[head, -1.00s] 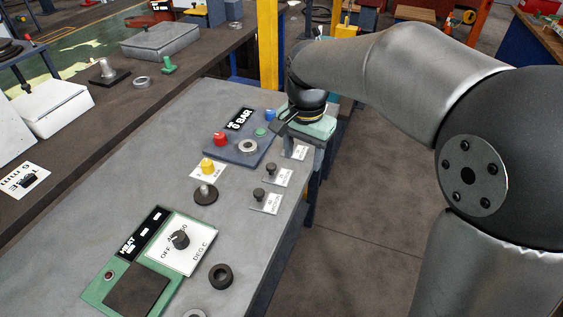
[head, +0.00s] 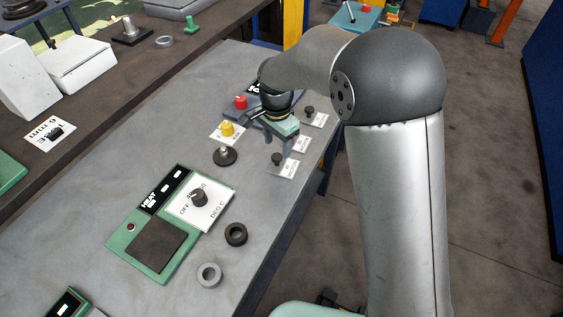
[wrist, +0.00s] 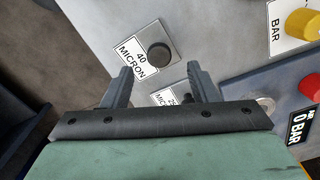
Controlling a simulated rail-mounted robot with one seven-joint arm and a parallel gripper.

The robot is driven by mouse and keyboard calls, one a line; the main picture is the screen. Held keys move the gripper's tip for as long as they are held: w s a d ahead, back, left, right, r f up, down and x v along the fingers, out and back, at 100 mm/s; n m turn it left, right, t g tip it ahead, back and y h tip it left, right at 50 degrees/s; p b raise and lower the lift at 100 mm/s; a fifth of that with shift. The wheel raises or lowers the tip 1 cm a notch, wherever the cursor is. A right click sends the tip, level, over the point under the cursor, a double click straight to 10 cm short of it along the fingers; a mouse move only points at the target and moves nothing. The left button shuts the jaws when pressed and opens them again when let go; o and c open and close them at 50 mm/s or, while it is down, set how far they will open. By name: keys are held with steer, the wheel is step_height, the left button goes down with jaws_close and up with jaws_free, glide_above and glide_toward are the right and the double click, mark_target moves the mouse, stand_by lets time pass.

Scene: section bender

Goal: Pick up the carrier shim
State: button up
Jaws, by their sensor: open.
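My gripper (head: 284,142) points down over the grey bench, among the small white micron cards, with its fingers apart and nothing between them. In the wrist view its fingertips (wrist: 158,75) frame a black knob-topped piece on a card reading "40 MICRON" (wrist: 140,57), which lies beyond them. In the head view, black knobs stand on the far card (head: 309,111) and the near card (head: 277,159). I cannot tell which piece is the carrier shim; no label reads so.
A blue panel with a red button (head: 240,102) and a yellow button (head: 227,129) on a card are left of my gripper. A post on a round dark base (head: 225,156), a green heater unit (head: 153,241), a dark ring (head: 236,234) and a grey ring (head: 209,275) are nearer.

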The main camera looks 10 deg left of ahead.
mark_target(277, 156)
steer(key=shift+s+f+p, duration=0.15)
steer(key=shift+f+p, duration=0.65)
steer(key=shift+f, duration=1.9)
steer(key=c, duration=1.1)
